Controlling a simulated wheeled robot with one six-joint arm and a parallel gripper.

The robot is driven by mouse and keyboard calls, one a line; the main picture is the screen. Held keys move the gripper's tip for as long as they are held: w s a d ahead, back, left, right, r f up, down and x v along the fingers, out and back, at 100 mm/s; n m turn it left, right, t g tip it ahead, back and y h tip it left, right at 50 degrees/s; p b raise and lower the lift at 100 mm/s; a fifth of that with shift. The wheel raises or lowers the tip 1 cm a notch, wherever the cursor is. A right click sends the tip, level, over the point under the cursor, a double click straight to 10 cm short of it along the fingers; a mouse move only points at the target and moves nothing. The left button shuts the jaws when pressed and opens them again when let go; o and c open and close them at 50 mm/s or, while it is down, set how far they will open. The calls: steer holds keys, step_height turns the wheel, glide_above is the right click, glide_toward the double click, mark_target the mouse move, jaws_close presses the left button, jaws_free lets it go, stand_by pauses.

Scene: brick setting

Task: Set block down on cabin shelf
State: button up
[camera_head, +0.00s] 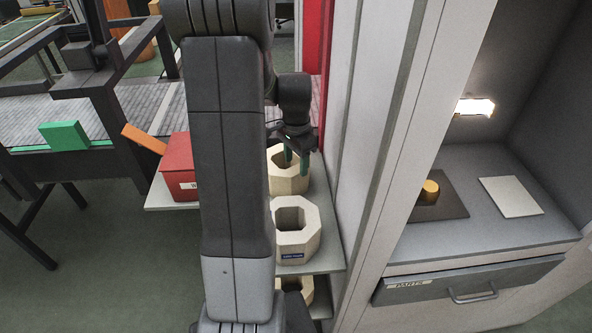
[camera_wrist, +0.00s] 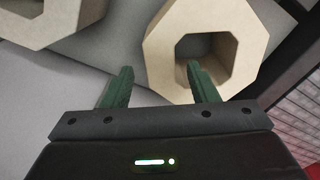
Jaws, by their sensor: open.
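Pale octagonal blocks with square-cut holes stand on a grey ledge beside the cabin. The far block (camera_head: 286,184) is partly behind my arm, and a nearer block (camera_head: 307,240) carries a blue label. My gripper (camera_head: 296,158) is open at the far block. In the wrist view, my gripper (camera_wrist: 160,68) has one green finger over the block's (camera_wrist: 165,45) hole and the other outside its wall; I cannot tell whether they touch it. A second block (camera_wrist: 38,38) shows at top left. The cabin shelf (camera_head: 470,237) is at right, inside the lit grey cabin.
On the cabin shelf are a dark pad (camera_head: 446,207) with a yellow cylinder (camera_head: 430,191) and a pale plate (camera_head: 510,197). A drawer (camera_head: 440,287) is below. The cabin's upright wall (camera_head: 400,130) stands between ledge and shelf. A red box (camera_head: 178,168) sits left of my arm.

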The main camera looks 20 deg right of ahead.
step_height(320, 180, up, 8)
steer(key=shift+f, duration=0.25)
